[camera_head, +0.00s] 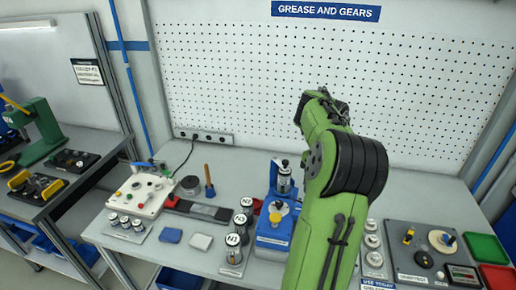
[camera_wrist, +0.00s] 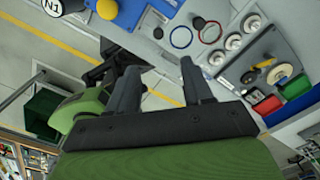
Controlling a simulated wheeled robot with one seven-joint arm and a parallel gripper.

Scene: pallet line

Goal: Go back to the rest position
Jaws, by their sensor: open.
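My green arm rises in front of the workbench (camera_head: 420,190) in the head view, its upper part bent near the pegboard. My gripper's jaws are hidden behind the arm there. In the wrist view my gripper (camera_wrist: 157,88) shows two dark fingers spread apart with nothing between them. Past the fingers are the bench edge and the grey floor with a yellow line. The gripper touches none of the bench items in that view.
A control box (camera_head: 142,195) is further left. A grey plate (camera_head: 425,245), green bin (camera_head: 485,247) and red bin (camera_head: 497,276) lie right. A pegboard (camera_head: 230,75) stands behind.

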